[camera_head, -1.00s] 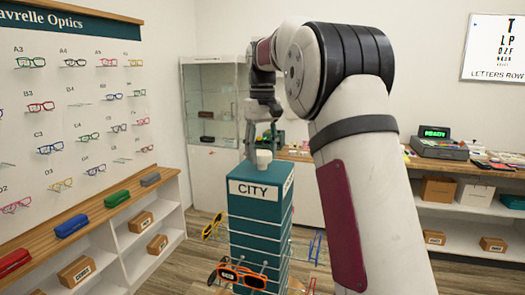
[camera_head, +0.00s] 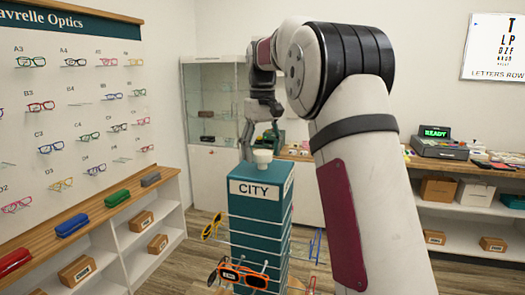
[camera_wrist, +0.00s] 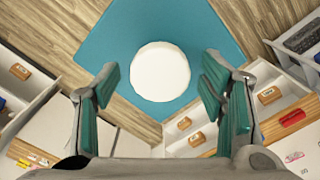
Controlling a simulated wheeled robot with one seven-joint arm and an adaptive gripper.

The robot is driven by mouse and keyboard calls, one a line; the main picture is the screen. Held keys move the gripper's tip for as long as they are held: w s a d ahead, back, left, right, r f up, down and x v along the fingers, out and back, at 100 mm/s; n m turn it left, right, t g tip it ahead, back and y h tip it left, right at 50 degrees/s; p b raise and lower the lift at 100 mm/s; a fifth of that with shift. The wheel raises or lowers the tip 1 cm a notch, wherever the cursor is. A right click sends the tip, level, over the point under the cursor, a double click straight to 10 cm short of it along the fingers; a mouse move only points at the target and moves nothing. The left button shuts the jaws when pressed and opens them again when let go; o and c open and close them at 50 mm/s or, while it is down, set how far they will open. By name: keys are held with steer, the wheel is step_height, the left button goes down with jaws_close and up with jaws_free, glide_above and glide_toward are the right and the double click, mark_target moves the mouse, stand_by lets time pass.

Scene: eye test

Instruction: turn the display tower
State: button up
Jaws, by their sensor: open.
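My gripper (camera_head: 248,150) is at the tower's top, close to the knob and partly hard to make out. In the wrist view, my gripper (camera_wrist: 160,82) has its green-padded fingers spread wide. The knob (camera_wrist: 160,70) lies in line with the gap between them, with room visible on both sides. The teal top (camera_wrist: 100,40) is below it.
A wall of glasses and a shelf with cases (camera_head: 117,198) stand on the left. A glass cabinet (camera_head: 208,100) is behind the tower. A counter with a register (camera_head: 437,145) is on the right. Wooden floor (camera_head: 200,255) shows around the tower.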

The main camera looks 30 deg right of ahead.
step_height(320, 180, up, 7)
steer(key=shift+r, duration=0.25)
stand_by(0.3)
stand_by(0.5)
